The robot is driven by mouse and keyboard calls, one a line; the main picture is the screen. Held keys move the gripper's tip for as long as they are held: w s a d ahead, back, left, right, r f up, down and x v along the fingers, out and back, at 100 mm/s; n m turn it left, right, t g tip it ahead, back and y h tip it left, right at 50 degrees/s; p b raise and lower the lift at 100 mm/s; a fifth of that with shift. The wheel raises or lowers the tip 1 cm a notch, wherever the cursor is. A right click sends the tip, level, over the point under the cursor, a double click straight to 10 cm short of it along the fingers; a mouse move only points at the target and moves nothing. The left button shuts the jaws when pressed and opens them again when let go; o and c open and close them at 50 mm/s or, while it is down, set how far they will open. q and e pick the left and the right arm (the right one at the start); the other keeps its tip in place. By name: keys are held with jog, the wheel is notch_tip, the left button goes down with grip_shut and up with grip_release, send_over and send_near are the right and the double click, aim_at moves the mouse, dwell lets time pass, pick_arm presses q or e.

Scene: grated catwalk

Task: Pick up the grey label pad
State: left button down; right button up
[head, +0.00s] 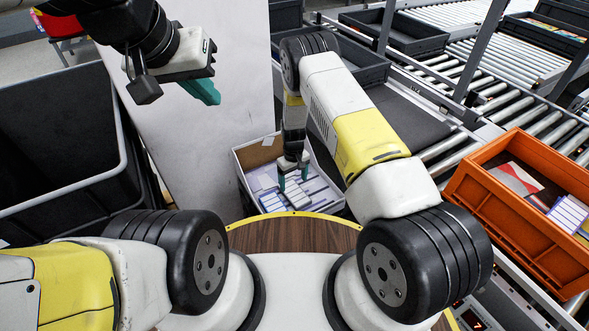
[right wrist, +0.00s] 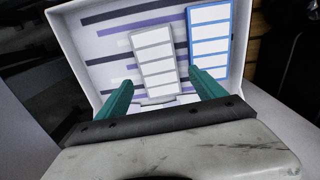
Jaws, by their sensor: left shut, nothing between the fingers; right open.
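The grey label pad (right wrist: 157,63), with several white labels on a grey backing, lies in a white box (right wrist: 72,35) in the right wrist view. A blue-edged label pad (right wrist: 209,40) lies right of it. My right gripper (right wrist: 160,76) is open, its teal fingers on either side of the grey pad's near part, nothing held. In the head view my right gripper (head: 293,178) points down into the white box (head: 244,160); the pads below it are small and partly hidden. My left gripper (head: 207,93) is shut and empty, raised at the upper left, far from the box.
An orange crate (head: 497,205) with label sheets and papers stands at the right beside roller conveyors (head: 455,150). A large dark bin (head: 60,125) stands at the left. The white box's walls surround the right gripper closely. Dark trays (head: 395,32) sit at the back.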

aim_at(295, 193)
jog(key=f, duration=0.6)
jog(key=shift+d+f, duration=0.2)
jog(key=shift+f, duration=0.05)
jog(key=c, duration=1.3)
